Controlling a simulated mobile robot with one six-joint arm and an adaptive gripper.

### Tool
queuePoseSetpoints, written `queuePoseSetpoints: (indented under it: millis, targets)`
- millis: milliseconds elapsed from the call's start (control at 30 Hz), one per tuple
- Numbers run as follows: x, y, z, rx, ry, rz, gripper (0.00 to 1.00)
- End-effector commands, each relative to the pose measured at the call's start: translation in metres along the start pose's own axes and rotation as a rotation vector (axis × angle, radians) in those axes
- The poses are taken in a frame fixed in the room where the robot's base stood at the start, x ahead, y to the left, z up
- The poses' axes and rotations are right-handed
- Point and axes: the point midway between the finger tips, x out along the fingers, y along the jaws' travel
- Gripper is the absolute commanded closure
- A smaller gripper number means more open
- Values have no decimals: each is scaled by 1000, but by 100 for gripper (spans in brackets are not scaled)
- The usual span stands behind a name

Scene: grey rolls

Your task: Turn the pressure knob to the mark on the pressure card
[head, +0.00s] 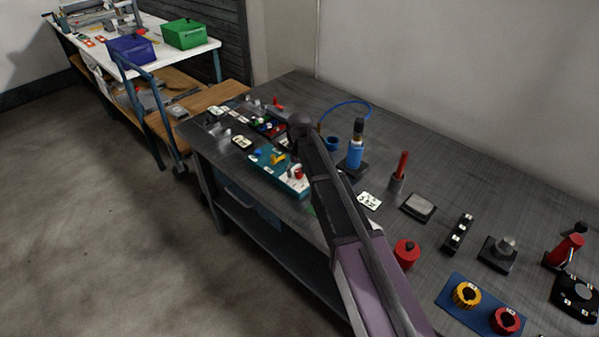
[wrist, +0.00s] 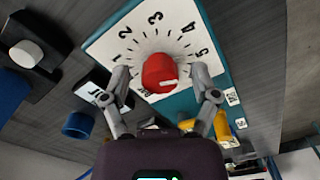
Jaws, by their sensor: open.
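The red pressure knob (wrist: 160,72) sits on a white dial plate (wrist: 105,45) with black numbers, 2 to 5 readable, on a teal box. A short white line shows on the knob's lower side in the wrist view. My gripper (wrist: 160,74) is open, one finger on each side of the knob, with gaps visible. In the head view the knob (head: 298,174) and teal box (head: 292,186) lie by the bench's front edge, partly behind my arm. A white card (wrist: 98,97) is partly covered by a finger; I cannot tell if it is the pressure card.
Another white card (head: 369,201) lies on the bench right of my arm. A blue bottle (head: 355,154), a red-handled tool (head: 401,168) and a red canister (head: 406,252) stand nearby.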

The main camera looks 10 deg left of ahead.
Motion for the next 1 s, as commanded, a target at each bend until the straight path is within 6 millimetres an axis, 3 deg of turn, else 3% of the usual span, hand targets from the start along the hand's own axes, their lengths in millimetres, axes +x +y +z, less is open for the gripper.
queuePoseSetpoints:
  millis: [367,1000]
  targets:
    - [0,0,0,110,1,0,22]
    - [0,0,0,534,1,0,22]
